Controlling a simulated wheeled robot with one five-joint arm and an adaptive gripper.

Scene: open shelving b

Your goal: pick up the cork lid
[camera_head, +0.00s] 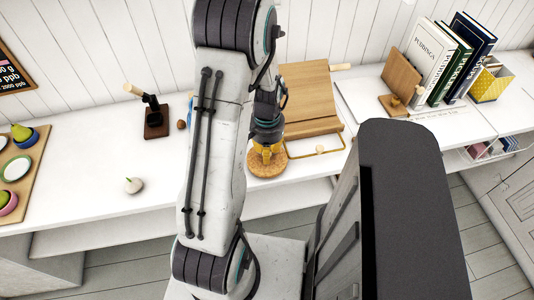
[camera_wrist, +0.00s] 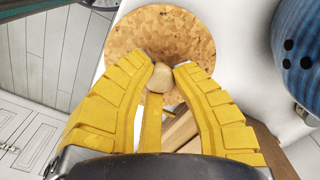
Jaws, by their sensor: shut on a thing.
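The cork lid (camera_wrist: 195,35) is a round speckled disc with a pale wooden knob (camera_wrist: 160,78) at its middle. My gripper (camera_wrist: 162,72) has yellow ribbed fingers, shut on the knob, with one fingertip on each side of it. In the head view the cork lid (camera_head: 267,165) shows just below my gripper (camera_head: 266,150), at the front edge of the white counter. I cannot tell whether the lid touches the counter.
A blue rounded object (camera_wrist: 298,45) is close by in the wrist view. A white garlic-like bulb (camera_head: 134,186) lies on the counter at left. Books (camera_head: 432,62) stand at far right. Counter between the bulb and my arm is clear.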

